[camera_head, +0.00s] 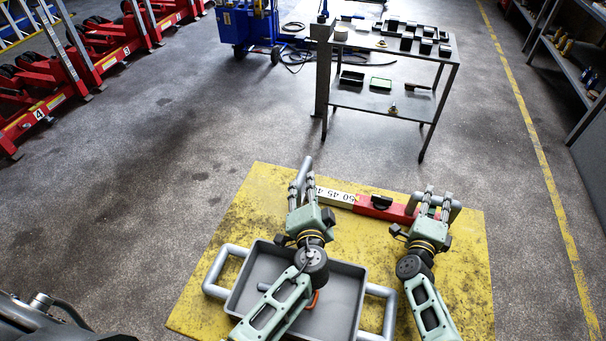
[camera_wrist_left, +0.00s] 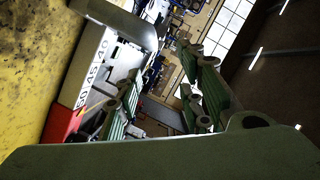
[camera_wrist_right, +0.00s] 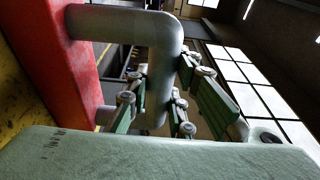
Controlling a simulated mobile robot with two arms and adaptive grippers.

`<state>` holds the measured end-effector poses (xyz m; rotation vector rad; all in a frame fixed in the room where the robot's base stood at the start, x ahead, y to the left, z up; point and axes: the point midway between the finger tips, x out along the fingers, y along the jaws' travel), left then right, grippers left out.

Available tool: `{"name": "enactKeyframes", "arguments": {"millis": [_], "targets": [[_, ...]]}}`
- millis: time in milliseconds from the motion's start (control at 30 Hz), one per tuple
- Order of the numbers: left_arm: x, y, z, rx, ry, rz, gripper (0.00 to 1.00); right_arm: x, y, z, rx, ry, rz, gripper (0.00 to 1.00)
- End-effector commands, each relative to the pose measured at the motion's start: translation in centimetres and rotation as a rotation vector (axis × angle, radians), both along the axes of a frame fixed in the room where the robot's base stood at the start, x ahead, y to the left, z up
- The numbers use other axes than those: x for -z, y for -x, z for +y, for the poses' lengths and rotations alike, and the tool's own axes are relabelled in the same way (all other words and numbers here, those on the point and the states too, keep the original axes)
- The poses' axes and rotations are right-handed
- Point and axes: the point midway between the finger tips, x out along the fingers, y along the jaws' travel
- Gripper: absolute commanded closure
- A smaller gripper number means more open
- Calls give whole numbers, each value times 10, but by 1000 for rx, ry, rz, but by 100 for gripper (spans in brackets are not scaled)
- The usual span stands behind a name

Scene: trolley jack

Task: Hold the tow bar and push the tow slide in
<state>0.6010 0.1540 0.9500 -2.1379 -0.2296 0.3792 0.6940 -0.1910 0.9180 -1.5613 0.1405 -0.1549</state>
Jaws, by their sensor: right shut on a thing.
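The red tow bar (camera_head: 377,209) lies on the yellow mat, with a grey U-shaped handle at its right end. The white tow slide (camera_head: 335,197) with black numbers sticks out of its left end and has a grey handle (camera_head: 301,171). My right gripper (camera_head: 438,191) is shut on the tow bar's handle; in the right wrist view the fingers sit on either side of the grey handle (camera_wrist_right: 165,62). My left gripper (camera_head: 302,182) is at the slide's handle. In the left wrist view its fingers are apart, with the slide handle (camera_wrist_left: 112,20) to the upper left, outside the gap.
A grey tray (camera_head: 345,300) with side handles lies on the mat below my arms. A metal table (camera_head: 390,100) with small dark boxes stands beyond the mat. Red jacks (camera_head: 60,90) line the left, shelves the right.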

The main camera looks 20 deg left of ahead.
Motion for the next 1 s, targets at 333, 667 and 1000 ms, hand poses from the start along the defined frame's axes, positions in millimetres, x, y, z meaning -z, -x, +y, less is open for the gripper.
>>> {"name": "enactKeyframes", "arguments": {"millis": [333,667,1000], "targets": [[26,-7,12,-12,-3,29,64,10,4,-1,1,-11,19,100],[39,-68,33,-12,-3,30,64,10,4,-1,1,-11,19,100],[46,-93,41,-10,-2,31,64,10,4,-1,1,-11,19,100]]}}
